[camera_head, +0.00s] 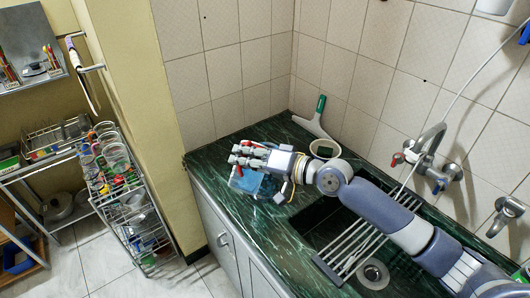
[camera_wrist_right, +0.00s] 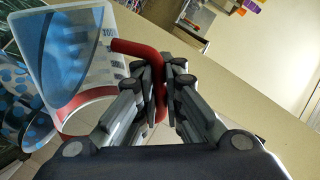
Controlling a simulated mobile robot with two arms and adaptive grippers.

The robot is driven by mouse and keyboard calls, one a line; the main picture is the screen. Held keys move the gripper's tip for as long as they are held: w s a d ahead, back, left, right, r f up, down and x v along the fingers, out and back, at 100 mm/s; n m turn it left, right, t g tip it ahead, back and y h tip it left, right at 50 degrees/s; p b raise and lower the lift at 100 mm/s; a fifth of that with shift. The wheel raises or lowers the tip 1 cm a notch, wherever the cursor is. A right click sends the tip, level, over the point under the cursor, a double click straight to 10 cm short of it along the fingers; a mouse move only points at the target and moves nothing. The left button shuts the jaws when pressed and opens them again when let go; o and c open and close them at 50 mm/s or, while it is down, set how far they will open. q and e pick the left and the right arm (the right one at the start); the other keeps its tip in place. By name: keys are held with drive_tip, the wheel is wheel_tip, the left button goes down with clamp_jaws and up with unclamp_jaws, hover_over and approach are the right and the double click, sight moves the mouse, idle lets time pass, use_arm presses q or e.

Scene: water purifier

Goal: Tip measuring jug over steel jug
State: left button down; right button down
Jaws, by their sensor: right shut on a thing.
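My right gripper (camera_head: 240,156) is over the far left part of the counter, shut on the red handle of the measuring jug. In the right wrist view, its fingers (camera_wrist_right: 166,75) close on the red handle (camera_wrist_right: 135,48). The measuring jug (camera_wrist_right: 107,38) is clear with printed marks and holds blue liquid. In the head view the jug (camera_head: 244,181) shows just below the fingers, partly hidden by them. A blue dotted rounded vessel (camera_wrist_right: 14,92) sits at the left edge of the wrist view; I cannot tell whether it is the steel jug. My left gripper is out of view.
The green marble counter (camera_head: 262,235) has free room in front of the gripper. A sink with a rack (camera_head: 352,240) lies to the right, under my right arm. A wall tap (camera_head: 425,150) is at right.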

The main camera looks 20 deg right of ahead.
drive_tip(key=shift+w+d+r+m, duration=0.25)
drive_tip(key=shift+w+r+m, duration=0.15)
drive_tip(key=shift+r, duration=0.15)
idle(0.4)
drive_tip(key=shift+w+d+r+m+g+p, duration=0.45)
drive_tip(key=shift+w+d+r+m, duration=0.1)
drive_tip(key=shift+r+m, duration=0.2)
idle(0.5)
